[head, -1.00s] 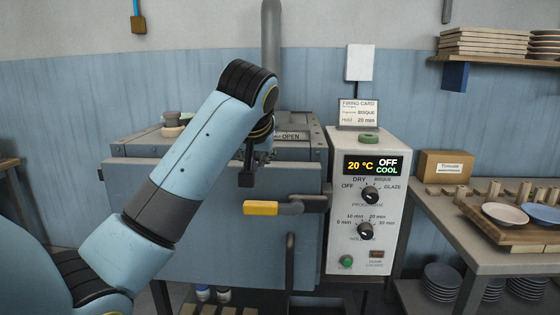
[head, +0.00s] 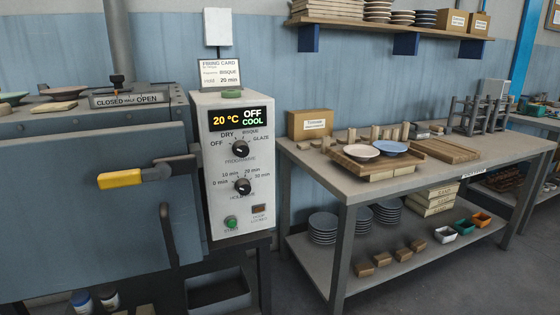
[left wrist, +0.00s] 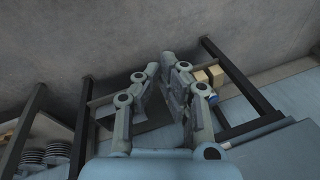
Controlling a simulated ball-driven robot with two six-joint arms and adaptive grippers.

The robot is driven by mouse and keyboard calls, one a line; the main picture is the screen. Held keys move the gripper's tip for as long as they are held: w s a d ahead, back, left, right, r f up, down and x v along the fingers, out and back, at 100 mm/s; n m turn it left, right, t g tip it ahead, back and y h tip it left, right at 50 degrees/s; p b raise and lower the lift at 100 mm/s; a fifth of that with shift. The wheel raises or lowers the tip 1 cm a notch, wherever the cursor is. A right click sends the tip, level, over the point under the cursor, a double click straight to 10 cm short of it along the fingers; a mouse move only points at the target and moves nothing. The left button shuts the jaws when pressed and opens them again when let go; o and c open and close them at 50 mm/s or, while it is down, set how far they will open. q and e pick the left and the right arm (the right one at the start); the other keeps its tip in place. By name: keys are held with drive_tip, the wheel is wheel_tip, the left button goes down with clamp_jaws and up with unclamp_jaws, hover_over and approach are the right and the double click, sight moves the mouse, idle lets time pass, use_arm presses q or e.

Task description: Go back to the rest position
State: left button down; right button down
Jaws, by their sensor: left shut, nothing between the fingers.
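My left gripper (left wrist: 160,66) shows in the left wrist view, shut with nothing between its fingers. Beyond it are the floor and dark table or stand legs. No arm shows in the head view, and my right gripper is in neither view. The control panel (head: 235,165) reads 20 °C, OFF and COOL.
A grey workbench (head: 480,165) stands right of the dryer. Open floor shows at the bottom right.

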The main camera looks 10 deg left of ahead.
use_arm(q)
drive_tip(key=s+d+f+m+h+b, duration=0.1)
drive_tip(key=s+d+f, duration=0.1)
drive_tip(key=s+f, duration=0.9)
drive_tip(key=s+d+f+m+h+b, duration=0.1)
drive_tip(key=s+d+f+m+b, duration=0.1)
drive_tip(key=s+f, duration=0.9)
drive_tip(key=shift+s+d+f, duration=0.3)
drive_tip(key=shift+s+d, duration=0.45)
drive_tip(key=shift+s, duration=3.25)
